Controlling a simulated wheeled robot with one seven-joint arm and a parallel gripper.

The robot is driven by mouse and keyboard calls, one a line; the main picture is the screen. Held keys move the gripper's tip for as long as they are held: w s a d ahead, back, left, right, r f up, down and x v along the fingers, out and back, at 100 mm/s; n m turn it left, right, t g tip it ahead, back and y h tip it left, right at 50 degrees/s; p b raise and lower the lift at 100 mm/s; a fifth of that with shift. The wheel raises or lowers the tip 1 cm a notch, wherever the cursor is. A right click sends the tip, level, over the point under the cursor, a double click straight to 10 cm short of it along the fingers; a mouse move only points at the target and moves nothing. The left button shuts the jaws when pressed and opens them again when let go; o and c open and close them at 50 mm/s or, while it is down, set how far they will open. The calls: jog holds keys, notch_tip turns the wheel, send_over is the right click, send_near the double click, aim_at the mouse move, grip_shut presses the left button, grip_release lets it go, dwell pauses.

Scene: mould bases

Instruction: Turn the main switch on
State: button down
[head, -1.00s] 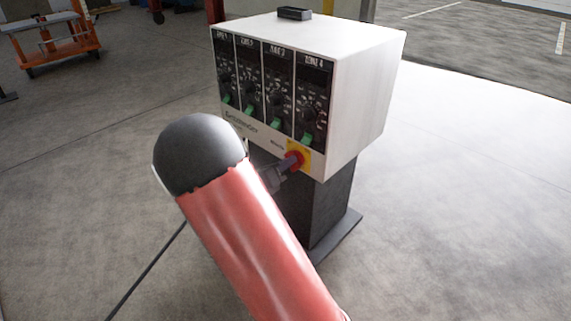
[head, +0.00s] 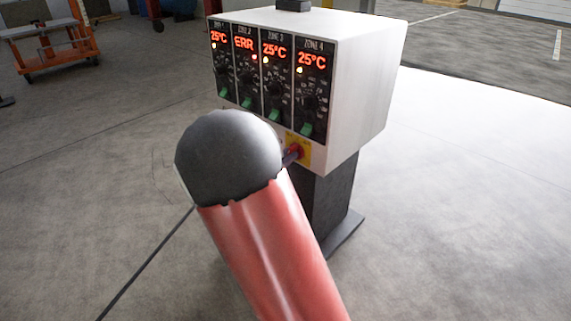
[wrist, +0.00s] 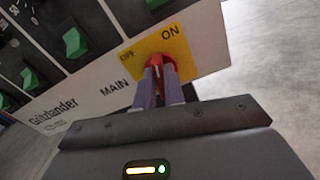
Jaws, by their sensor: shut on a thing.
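The red main switch (wrist: 157,64) sits on a yellow plate (wrist: 181,49) marked OFF and ON, at the lower right of the white control box (head: 355,75). In the wrist view my gripper (wrist: 157,80) is shut on the switch, one finger on each side of it. In the head view the switch (head: 296,151) shows only in part; my arm hides most of my gripper. The zone displays (head: 275,50) are lit: three read 25°C and the zone 2 display (head: 244,44) reads ERR.
Green zone switches (wrist: 75,42) are on the panel beside the main switch. The box stands on a dark pedestal (head: 330,205). An orange cart (head: 50,45) stands far left. The floor around is mostly clear.

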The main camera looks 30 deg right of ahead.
jog(key=m+b, duration=0.5)
jog(key=b, duration=0.1)
jog(key=shift+s+f+m, duration=0.1)
jog(key=shift+f+m, duration=0.15)
jog(key=shift+m, duration=0.15)
jog(key=shift+r, duration=0.1)
jog(key=c, duration=1.5)
grip_release()
jog(key=v, duration=0.7)
jog(key=shift+s+a+p, duration=0.15)
jog(key=shift+a+p, duration=0.15)
jog(key=shift+a, duration=0.05)
